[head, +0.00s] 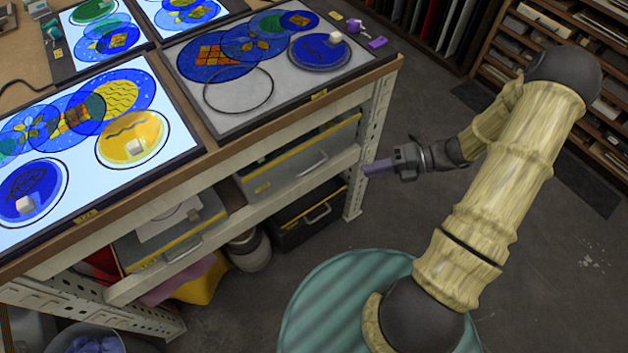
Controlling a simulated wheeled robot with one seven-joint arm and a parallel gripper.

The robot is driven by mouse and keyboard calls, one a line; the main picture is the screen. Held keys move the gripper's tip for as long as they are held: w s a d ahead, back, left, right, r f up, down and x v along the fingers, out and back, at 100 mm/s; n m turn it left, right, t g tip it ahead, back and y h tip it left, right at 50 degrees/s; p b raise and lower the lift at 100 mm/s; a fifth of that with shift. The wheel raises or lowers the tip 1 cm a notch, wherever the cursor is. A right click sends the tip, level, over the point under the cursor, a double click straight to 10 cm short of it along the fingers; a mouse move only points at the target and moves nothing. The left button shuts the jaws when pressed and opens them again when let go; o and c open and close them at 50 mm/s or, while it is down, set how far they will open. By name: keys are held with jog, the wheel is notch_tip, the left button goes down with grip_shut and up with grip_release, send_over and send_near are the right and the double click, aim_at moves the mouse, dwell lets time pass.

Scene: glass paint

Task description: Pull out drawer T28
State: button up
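Drawers sit in the metal frame under the light tables. A grey drawer (290,172) with a yellow strip, a tag and a bar handle is at the upper right of the frame. A black drawer or box (308,222) with a yellow edge and grey handle is below it. Another grey drawer (158,245) with a yellow strip is further left. I cannot read T28 on any of them. My gripper (379,168) is right of the frame's corner post, apart from the drawer handles. Its tip looks purple; I cannot tell whether it is open or shut on something.
The light tables (225,125) hold round painted glass pieces and small white blocks. A perforated metal post (371,140) stands between my gripper and the drawers. A yellow cloth (205,283) and a metal canister (249,250) are below. The floor on the right is clear before the shelves (545,60).

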aim_at(316, 167)
jog(key=w+f+m+t, duration=0.1)
jog(key=d+f+m+t+y+b, duration=0.1)
jog(key=m, duration=0.1)
jog(key=w+d+f+m+t, duration=0.1)
jog(key=f+m, duration=0.1)
jog(key=shift+w+y, duration=0.3)
jog(key=shift+y, duration=0.1)
jog(key=shift+a, duration=0.1)
jog(key=b+x, duration=0.4)
jog(key=x, duration=1.3)
jog(key=shift+a+f, duration=0.15)
jog(key=shift+a, duration=0.05)
grip_shut()
